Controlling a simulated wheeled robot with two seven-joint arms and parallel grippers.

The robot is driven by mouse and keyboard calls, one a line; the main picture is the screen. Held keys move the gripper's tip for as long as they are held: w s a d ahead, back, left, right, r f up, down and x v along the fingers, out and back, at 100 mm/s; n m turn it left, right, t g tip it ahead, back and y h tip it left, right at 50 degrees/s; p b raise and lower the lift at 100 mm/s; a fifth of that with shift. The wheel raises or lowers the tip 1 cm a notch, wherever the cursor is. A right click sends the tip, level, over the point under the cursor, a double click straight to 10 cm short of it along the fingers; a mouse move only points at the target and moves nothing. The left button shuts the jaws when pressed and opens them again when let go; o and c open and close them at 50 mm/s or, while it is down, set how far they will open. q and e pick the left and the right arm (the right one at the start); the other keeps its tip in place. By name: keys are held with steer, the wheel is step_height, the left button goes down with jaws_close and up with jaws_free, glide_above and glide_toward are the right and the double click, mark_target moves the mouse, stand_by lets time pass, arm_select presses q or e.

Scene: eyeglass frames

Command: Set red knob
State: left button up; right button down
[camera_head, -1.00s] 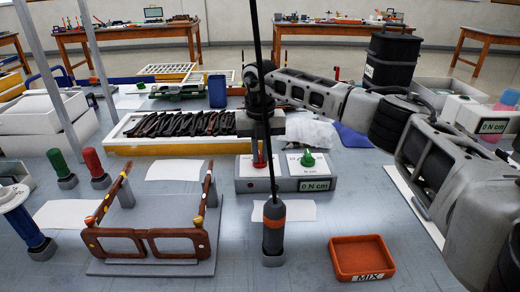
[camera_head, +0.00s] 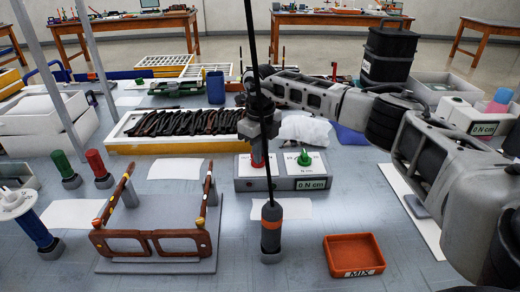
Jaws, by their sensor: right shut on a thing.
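A grey box (camera_head: 284,184) stands at the centre of the table with white labels on top and a "0 N cm" display on its front right. The red knob (camera_head: 257,161) is on its left half, its lower part showing. The green knob (camera_head: 304,159) is on its right half. My right gripper (camera_head: 257,148) comes in from the right, points down and is shut on the red knob; its fingers hide the knob's top. A thin dark vertical rod passes in front of the gripper. My left gripper is not in view.
A dark driver with an orange band (camera_head: 271,228) stands upright in front of the box. Eyeglass frames (camera_head: 150,242) rest on a grey stand at front left. An orange MIX tray (camera_head: 353,255) lies at front right. A bin of dark frames (camera_head: 128,143) is behind.

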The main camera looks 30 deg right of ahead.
steer(key=shift+r+n, duration=0.1)
steer(key=shift+n, duration=0.2)
stand_by(0.4)
steer(key=c, duration=1.5)
jaws_free()
steer(key=shift+o, duration=0.2)
steer(key=shift+r, duration=0.1)
steer(key=shift+r, duration=0.35)
step_height(320, 180, up, 15)
